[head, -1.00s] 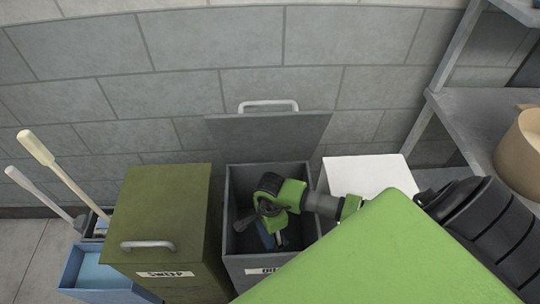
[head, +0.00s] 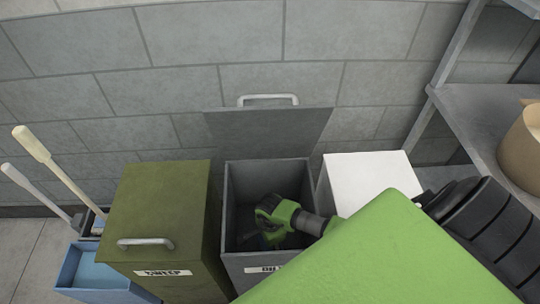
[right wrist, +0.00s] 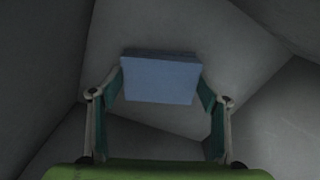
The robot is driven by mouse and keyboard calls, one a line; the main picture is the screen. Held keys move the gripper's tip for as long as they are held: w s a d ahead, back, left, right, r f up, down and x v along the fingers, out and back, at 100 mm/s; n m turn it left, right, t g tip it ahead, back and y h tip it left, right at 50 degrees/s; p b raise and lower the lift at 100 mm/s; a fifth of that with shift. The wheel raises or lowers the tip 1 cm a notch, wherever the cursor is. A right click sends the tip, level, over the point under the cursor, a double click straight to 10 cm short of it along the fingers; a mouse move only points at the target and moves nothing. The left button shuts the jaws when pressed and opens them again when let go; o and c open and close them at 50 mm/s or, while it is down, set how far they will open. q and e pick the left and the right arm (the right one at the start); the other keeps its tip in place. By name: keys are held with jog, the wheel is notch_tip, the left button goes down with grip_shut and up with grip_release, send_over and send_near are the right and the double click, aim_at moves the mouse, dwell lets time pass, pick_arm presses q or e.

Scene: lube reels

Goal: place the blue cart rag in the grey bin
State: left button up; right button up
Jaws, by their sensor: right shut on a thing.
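The grey bin (head: 236,262) stands open in the head view, its lid (head: 268,136) tipped up against the wall. My right gripper (head: 266,238) is down inside the bin, below the rim. It is shut on the blue cart rag (right wrist: 160,80), which shows as a flat blue block between the fingers in the right wrist view. In the head view the rag is mostly hidden by the gripper and shadow. Grey walls surround the rag in the wrist view; I cannot tell whether it touches the floor of the bin. My left gripper is not in view.
A closed olive bin (head: 170,215) labelled SWEEP stands left of the grey bin. A white box (head: 372,176) stands to its right. A blue container (head: 88,282) and long-handled tools (head: 70,188) are at far left. A grey shelf (head: 475,125) holds a tan container (head: 522,150).

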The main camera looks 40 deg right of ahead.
jog(key=shift+f, duration=0.1)
jog(key=shift+f, duration=0.15)
jog(key=o, duration=1)
jog(key=shift+r, duration=0.4)
notch_tip(320, 180, up, 12)
jog(key=shift+f+p, duration=0.1)
jog(key=shift+p, duration=0.55)
